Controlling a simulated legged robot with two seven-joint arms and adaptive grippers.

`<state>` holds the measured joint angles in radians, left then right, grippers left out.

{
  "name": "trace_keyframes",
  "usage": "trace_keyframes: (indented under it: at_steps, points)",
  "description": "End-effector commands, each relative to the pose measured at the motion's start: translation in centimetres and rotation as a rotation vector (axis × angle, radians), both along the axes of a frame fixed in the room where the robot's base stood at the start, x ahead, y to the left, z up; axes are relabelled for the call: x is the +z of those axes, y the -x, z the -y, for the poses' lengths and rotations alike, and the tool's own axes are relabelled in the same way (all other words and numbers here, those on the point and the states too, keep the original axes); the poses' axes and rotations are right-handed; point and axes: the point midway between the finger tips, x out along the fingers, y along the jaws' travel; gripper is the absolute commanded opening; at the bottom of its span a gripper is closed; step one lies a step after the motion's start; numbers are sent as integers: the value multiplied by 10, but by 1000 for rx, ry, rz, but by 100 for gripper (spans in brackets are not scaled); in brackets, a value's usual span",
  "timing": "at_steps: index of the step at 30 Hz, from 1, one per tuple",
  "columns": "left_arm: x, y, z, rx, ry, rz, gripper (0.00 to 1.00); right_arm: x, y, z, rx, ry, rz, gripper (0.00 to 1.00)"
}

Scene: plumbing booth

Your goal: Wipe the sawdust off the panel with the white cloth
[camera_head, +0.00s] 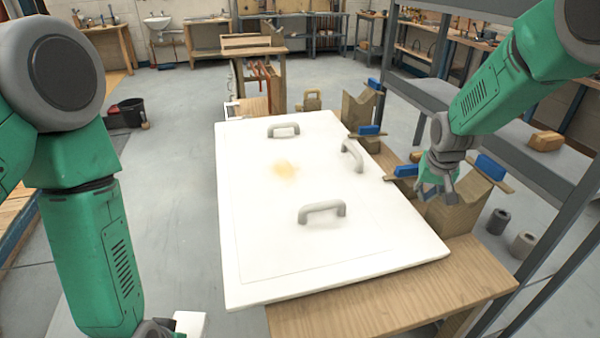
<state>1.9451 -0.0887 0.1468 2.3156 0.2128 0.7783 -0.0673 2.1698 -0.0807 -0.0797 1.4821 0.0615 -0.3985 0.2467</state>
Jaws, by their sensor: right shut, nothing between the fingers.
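The white panel (250,235) lies flat on a wooden bench, with three grey handles on its top. A small tan patch of sawdust (285,170) is on its upper middle part. My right gripper (437,192) is shut and empty beside the panel's right edge, near the blue clamps. My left arm comes down at the left; only a dark grey part of my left gripper (158,328) shows at the bottom edge, and its fingers are hidden. A white piece (190,322) shows beside it; I cannot tell whether it is the cloth or whether it is held.
Blue-handled clamps (405,171) and wooden blocks (453,212) line the panel's right side. A grey metal rack (560,190) stands at the right, close to my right arm. A black bucket (131,112) stands on the floor at the left.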

Motion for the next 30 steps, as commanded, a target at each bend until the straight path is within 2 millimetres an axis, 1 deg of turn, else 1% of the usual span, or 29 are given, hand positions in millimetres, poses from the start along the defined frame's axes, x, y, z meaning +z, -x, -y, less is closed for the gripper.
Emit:
trace_keyframes:
  at_steps: [30]
  points:
    - [-9,0,0,0,0,0,36,-21,0,0,0,0,-1,0]
